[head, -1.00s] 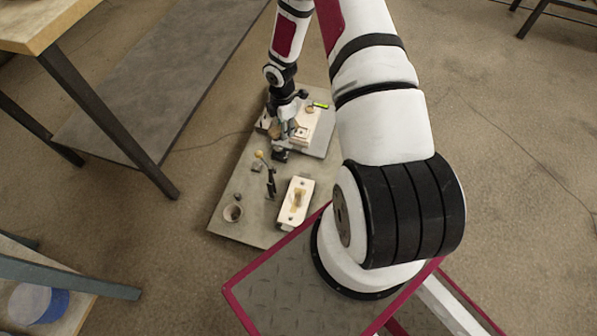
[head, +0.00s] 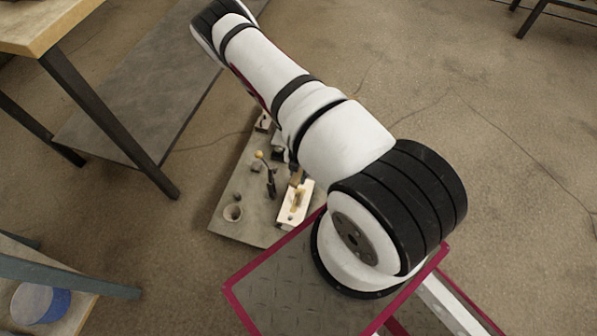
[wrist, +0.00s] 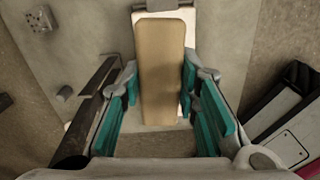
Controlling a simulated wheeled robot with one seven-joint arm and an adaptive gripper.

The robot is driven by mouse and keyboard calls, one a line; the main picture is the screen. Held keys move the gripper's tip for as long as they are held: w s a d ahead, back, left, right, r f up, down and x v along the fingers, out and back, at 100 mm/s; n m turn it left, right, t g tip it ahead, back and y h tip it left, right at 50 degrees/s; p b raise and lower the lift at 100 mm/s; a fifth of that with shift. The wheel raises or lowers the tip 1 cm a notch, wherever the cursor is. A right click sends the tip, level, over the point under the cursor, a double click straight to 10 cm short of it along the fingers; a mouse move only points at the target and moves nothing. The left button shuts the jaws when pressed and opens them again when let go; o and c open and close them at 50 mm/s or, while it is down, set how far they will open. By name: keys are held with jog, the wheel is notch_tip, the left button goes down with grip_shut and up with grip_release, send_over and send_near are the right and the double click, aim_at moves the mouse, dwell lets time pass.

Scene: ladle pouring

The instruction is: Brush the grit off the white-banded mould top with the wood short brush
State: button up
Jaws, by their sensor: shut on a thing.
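My gripper (wrist: 160,82) has teal finger pads and is shut on the wood short brush (wrist: 162,70), a long tan block, in the wrist view. A pale mould (wrist: 190,18) shows beneath and beyond the brush, mostly covered by it; I cannot tell whether the bristles touch it. I cannot make out a white band.
The grey board (head: 225,185) carries a small cup (head: 233,213) at its near left corner and a dark upright piece with an orange knob (head: 260,154). A dark bar (wrist: 88,115) lies close left of my fingers. My arm hides the board's far right.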

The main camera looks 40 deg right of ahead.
jog(key=shift+f+b, duration=2.35)
jog(key=shift+f, duration=0.65)
jog(key=shift+f+b, duration=0.45)
jog(key=shift+f, duration=0.2)
jog(key=shift+a, duration=0.1)
